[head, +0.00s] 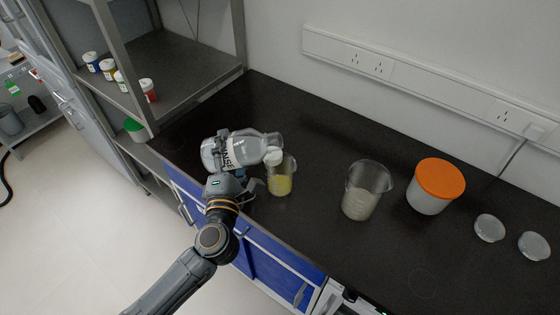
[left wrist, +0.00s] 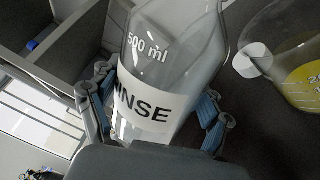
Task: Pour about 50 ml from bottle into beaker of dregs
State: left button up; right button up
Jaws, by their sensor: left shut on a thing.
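My left gripper (head: 226,181) is shut around the body of a clear bottle (head: 243,145) labelled RINSE; the bottle also shows between the fingers in the left wrist view (left wrist: 155,85). The bottle lies tilted nearly level above the bench, neck to the right. A white round piece (head: 273,156) shows at its mouth end, over or beside the rim of a small beaker (head: 281,180) with yellow liquid. I cannot see a stream clearly. A larger beaker (head: 365,190) with cloudy whitish contents stands to the right. Which beaker is the dregs one, I cannot tell. My right gripper is not in view.
A white tub with an orange lid (head: 440,178) and two clear round dishes (head: 489,228) (head: 534,245) stand at the right on the black bench (head: 300,120). A shelf (head: 180,75) with small jars (head: 147,90) is at the left. The bench behind the beakers is clear.

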pick_arm(q)
jog(key=shift+w+a+r, duration=0.1)
jog(key=shift+r, duration=0.15)
jog(key=shift+r, duration=0.1)
jog(key=shift+m+p, duration=0.3)
jog(key=shift+m, duration=0.1)
dwell(0.4)
jog(key=shift+a+m+p, duration=0.2)
jog(key=shift+m+p, duration=0.4)
jog(key=shift+p, duration=0.3)
dwell(0.5)
jog(key=shift+r+m+p, duration=0.1)
jog(key=shift+m+p, duration=0.6)
jog(key=shift+p, duration=0.3)
dwell(1.9)
